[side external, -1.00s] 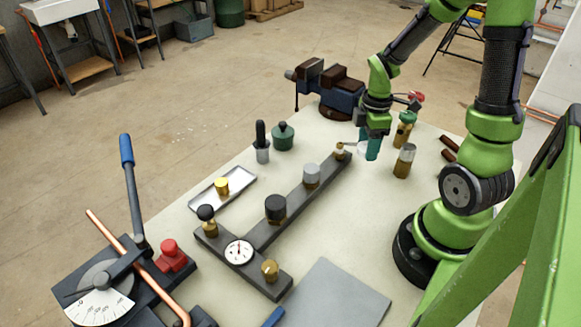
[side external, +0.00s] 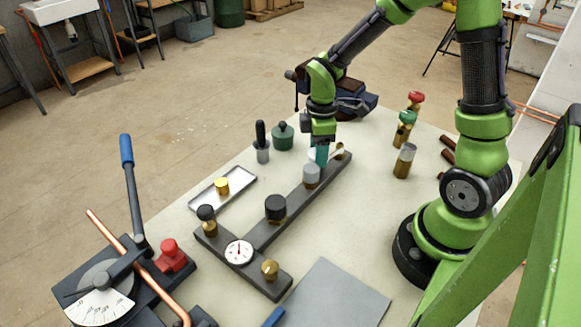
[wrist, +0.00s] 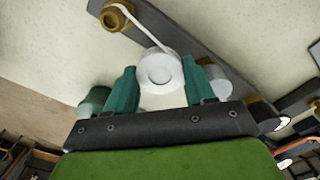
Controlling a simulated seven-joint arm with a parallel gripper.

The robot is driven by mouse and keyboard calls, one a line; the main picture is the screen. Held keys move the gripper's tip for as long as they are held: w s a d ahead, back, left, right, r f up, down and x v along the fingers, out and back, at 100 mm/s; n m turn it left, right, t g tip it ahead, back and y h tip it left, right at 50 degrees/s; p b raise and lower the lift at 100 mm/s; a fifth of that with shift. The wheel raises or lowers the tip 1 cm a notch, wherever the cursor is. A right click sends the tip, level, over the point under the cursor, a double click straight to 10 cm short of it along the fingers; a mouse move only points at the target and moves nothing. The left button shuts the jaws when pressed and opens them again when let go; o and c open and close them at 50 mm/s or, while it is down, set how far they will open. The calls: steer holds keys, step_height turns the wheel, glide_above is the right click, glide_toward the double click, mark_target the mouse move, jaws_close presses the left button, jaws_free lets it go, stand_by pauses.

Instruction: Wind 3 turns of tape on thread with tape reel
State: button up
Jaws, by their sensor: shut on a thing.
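My gripper (wrist: 162,92) is shut on the white tape reel (wrist: 160,70), which sits between its teal fingertips in the wrist view. A white strip of tape (wrist: 150,32) runs from the reel to the brass threaded fitting (wrist: 117,16), where it lies around the thread. The turns cannot be counted. In the side view my gripper (side external: 320,156) is left of the brass fitting (side external: 340,151), close by the grey bar's far end, with the reel hidden from sight.
The grey bar (side external: 292,206) carries a grey cap (side external: 311,174) just in front of my gripper and a black cap (side external: 275,208). A green pot (side external: 283,137) stands to the left. Upright valves (side external: 404,130) and a brass cylinder (side external: 405,162) stand to the right.

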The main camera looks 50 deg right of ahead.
steer(key=w+d, duration=0.2)
steer(key=w, duration=0.1)
steer(key=shift+w+d, duration=0.2)
steer(key=shift+d, duration=0.2)
steer(key=d, duration=0.2)
steer(key=w+d, duration=0.1)
steer(key=shift+w+d, duration=0.15)
steer(key=shift+d, duration=0.25)
steer(key=d, duration=0.2)
steer(key=s+d, duration=0.1)
steer(key=shift+s+d, duration=0.2)
steer(key=shift+d, duration=0.15)
steer(key=s+d, duration=0.2)
steer(key=s, duration=0.1)
steer(key=shift+d, duration=0.25)
step_height(320, 180, up, 8)
steer(key=shift+s+r, duration=0.25)
